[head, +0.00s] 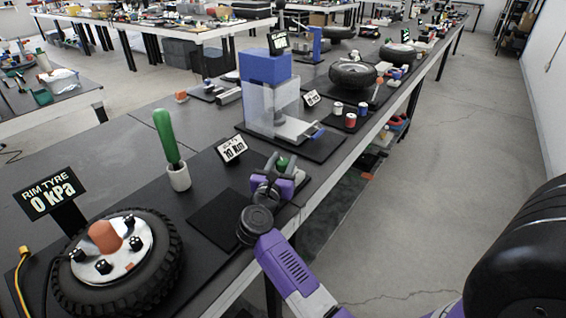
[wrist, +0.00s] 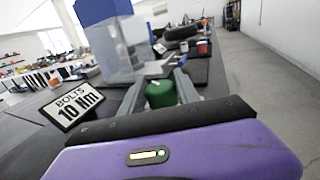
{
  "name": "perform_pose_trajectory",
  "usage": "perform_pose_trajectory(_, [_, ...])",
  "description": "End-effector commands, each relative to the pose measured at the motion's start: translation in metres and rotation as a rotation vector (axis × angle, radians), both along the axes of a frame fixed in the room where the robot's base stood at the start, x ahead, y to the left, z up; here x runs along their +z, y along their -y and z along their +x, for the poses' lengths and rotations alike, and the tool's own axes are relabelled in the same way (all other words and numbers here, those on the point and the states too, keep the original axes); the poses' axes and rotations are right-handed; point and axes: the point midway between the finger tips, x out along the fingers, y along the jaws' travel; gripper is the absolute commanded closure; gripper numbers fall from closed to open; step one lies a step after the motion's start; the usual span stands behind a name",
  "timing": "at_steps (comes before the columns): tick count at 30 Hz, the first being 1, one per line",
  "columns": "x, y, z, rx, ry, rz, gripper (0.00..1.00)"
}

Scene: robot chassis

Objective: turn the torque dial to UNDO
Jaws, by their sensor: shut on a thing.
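The torque dial is a round green knob (wrist: 160,95); in the head view a small green part of it (head: 283,162) shows at my gripper, and the rest is hidden. My gripper (wrist: 160,84) has one grey finger on each side of the dial and is shut on it. The sign beside it (wrist: 73,106) reads BOLTS 10 Nm; it also shows in the head view (head: 231,149), to the left of my gripper. No UNDO mark can be made out in either view.
A green-handled tool (head: 167,140) stands upright in a white holder to the left. A tyre (head: 118,262) with a rim sign reading 0 kPa lies at the front left. A clear box with a blue top (head: 268,98) stands beyond my gripper. The floor at right is clear.

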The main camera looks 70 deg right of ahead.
Motion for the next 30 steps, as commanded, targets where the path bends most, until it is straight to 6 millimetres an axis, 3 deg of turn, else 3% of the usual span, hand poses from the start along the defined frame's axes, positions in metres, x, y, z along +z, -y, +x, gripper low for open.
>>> perform_pose_trajectory(6, [0.000,0.000,0.000,0.001,0.000,0.001,1.00])
perform_pose_trajectory(7, [0.000,0.000,0.000,0.001,0.000,0.001,0.56])
perform_pose_trajectory(9, [0.000,0.000,0.000,0.002,0.000,0.001,0.42])
perform_pose_trajectory(20, [-0.001,-0.003,0.000,0.002,-0.001,0.001,0.41])
perform_pose_trajectory(30, [-0.001,-0.051,-0.006,0.005,-0.001,0.001,0.41])
